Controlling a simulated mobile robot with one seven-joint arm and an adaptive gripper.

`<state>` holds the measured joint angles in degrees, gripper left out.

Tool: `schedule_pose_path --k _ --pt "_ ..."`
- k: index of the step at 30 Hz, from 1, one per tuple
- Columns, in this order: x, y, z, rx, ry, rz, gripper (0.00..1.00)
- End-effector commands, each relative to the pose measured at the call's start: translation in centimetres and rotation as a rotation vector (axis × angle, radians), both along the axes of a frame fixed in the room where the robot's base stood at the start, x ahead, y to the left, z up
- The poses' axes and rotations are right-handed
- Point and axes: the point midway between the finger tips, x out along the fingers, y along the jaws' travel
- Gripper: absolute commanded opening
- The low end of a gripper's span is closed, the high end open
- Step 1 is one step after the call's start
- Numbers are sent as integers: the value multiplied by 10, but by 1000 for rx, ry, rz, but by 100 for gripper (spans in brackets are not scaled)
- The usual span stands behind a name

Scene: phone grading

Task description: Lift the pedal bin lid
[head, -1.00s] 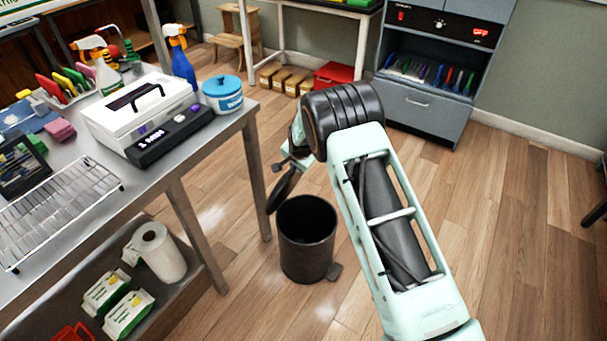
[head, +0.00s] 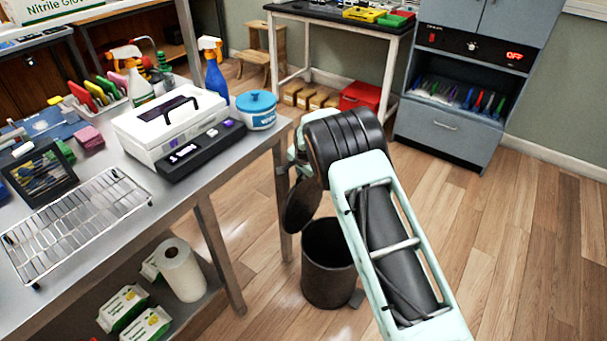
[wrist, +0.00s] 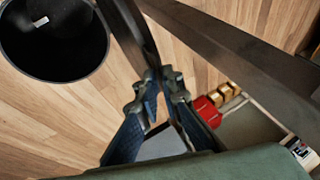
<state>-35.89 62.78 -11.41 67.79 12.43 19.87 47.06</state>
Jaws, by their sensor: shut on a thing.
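The black pedal bin (head: 328,280) stands on the wooden floor beside the steel table, with its mouth open. Its dark round lid (head: 302,206) is raised steeply at the bin's left rim. In the wrist view the lid (wrist: 128,28) shows nearly edge-on, next to the open bin (wrist: 55,70). A small pale patch shows inside the bin. My gripper (wrist: 159,78) is shut on the lid's edge, with its two fingertips meeting there. In the head view my arm hides most of the gripper.
The steel table (head: 225,160) and its leg (head: 283,215) stand close to the lid's left. A grey cabinet (head: 450,130) stands at the back right, and a red box (head: 361,96) lies under the back table. The floor to the right is clear.

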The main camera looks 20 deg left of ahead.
Motion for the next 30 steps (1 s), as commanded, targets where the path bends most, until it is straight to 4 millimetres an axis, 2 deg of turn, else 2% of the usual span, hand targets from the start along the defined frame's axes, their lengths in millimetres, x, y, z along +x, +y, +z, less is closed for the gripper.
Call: schedule_pose_path --k 14,15,18,26,30 --pt "1 0 0 4 -1 -5 0" --pt "1 0 0 4 -1 -5 11" --pt "1 0 0 2 -1 -3 21" --pt "0 0 0 1 -1 -2 21" --pt "-2 0 7 1 -2 -1 21"
